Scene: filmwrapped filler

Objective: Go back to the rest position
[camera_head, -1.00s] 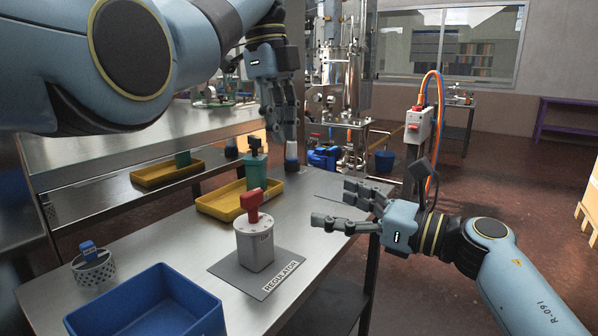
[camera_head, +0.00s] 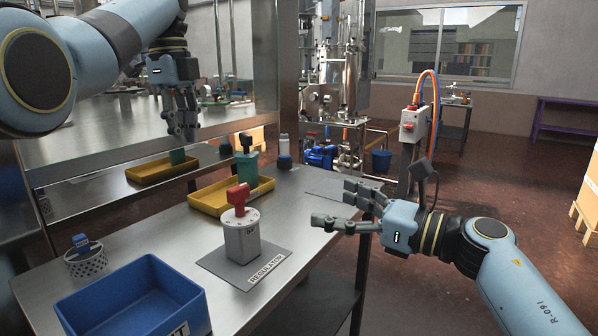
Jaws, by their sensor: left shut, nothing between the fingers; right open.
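My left gripper (camera_head: 184,132) is shut and empty, pointing down above the back left of the steel table. Its arm comes in from the upper left. My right gripper (camera_head: 333,206) is open and empty, pointing left beside the table's right edge. A grey regulator box (camera_head: 242,237) with a red handle (camera_head: 238,197) on top stands upright on a grey mat (camera_head: 222,267) labelled REGULATOR. Neither gripper touches it.
A blue bin (camera_head: 126,297) and a perforated metal cup (camera_head: 87,265) stand at the front left. The table's (camera_head: 170,243) middle left is clear.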

